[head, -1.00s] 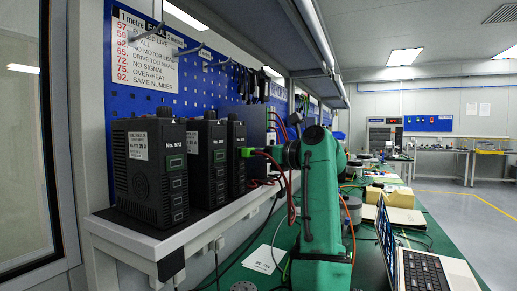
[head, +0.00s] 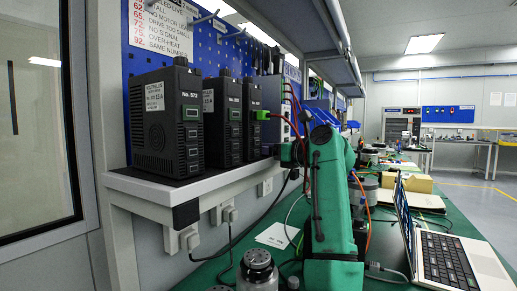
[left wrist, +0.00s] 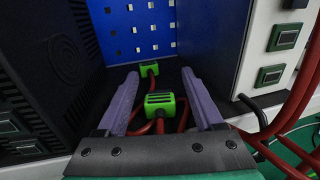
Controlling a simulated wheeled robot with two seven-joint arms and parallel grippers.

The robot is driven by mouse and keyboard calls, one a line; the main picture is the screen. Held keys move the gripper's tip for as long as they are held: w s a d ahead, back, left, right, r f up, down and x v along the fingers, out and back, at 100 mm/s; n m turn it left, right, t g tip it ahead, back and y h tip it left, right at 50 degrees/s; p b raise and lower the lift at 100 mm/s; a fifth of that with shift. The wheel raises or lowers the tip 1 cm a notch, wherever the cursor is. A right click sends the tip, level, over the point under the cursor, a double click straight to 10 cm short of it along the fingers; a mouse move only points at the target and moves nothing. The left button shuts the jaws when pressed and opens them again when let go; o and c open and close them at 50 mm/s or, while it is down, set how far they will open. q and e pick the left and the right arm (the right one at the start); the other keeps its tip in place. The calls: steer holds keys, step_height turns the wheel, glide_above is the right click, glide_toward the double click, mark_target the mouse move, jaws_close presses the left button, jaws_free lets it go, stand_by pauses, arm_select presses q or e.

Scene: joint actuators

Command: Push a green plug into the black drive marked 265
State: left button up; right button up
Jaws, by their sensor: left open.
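Black drives stand in a row on a shelf. The front drive (head: 165,120) reads No. 572; the second drive (head: 222,120) and third drive (head: 251,128) have labels too small to read surely. A green plug (head: 261,115) with a red cable sits at the third drive's front. In the left wrist view, my left gripper (left wrist: 163,85) is open. A green plug (left wrist: 160,104) with red leads lies between its purple fingers, and another green plug (left wrist: 149,69) lies farther back. The fingers are hidden in the head view. My right gripper is not in view.
A grey unit (head: 277,95) stands behind the drives, its side close on the right in the wrist view. Red cables (left wrist: 298,95) hang there. The shelf (head: 150,186) edge is near my arm.

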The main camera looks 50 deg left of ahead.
arm_select(q)
steer(key=w+d+p, duration=0.1)
steer(key=d, duration=1.3)
steer(key=shift+w+d+p, duration=0.2)
steer(key=shift+w+p, duration=0.05)
steer(key=shift+p, duration=0.05)
